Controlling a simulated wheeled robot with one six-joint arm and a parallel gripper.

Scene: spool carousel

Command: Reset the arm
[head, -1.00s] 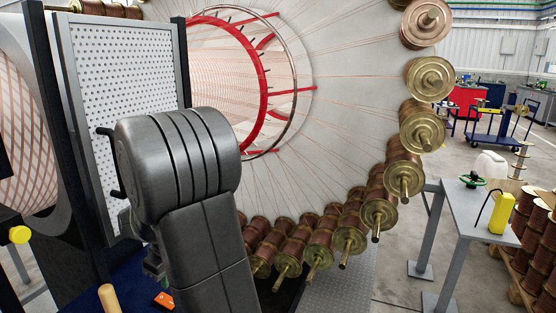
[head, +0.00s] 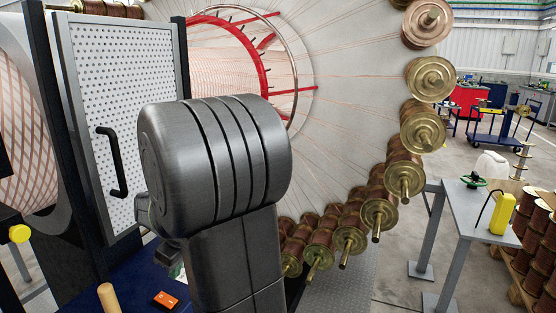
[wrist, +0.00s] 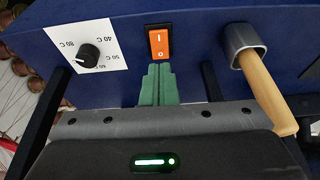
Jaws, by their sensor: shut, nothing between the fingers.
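My gripper (wrist: 157,84) shows in the wrist view as two green fingers closed together, with nothing between them. The tips sit just below an orange rocker switch (wrist: 158,43) on a dark blue panel (wrist: 205,50). I cannot tell whether they touch it. In the head view my dark grey arm (head: 215,165) rises in the middle foreground and hides most of the gripper. The orange switch also shows in the head view (head: 165,300), left of the arm.
A wooden handle (wrist: 262,85) juts from a grey sleeve, right of the fingers. A dial (wrist: 88,55) is at left. A perforated door (head: 125,90) with a black handle (head: 113,165) and the spool wheel (head: 345,95) stand behind the arm. A grey table (head: 465,210) is at right.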

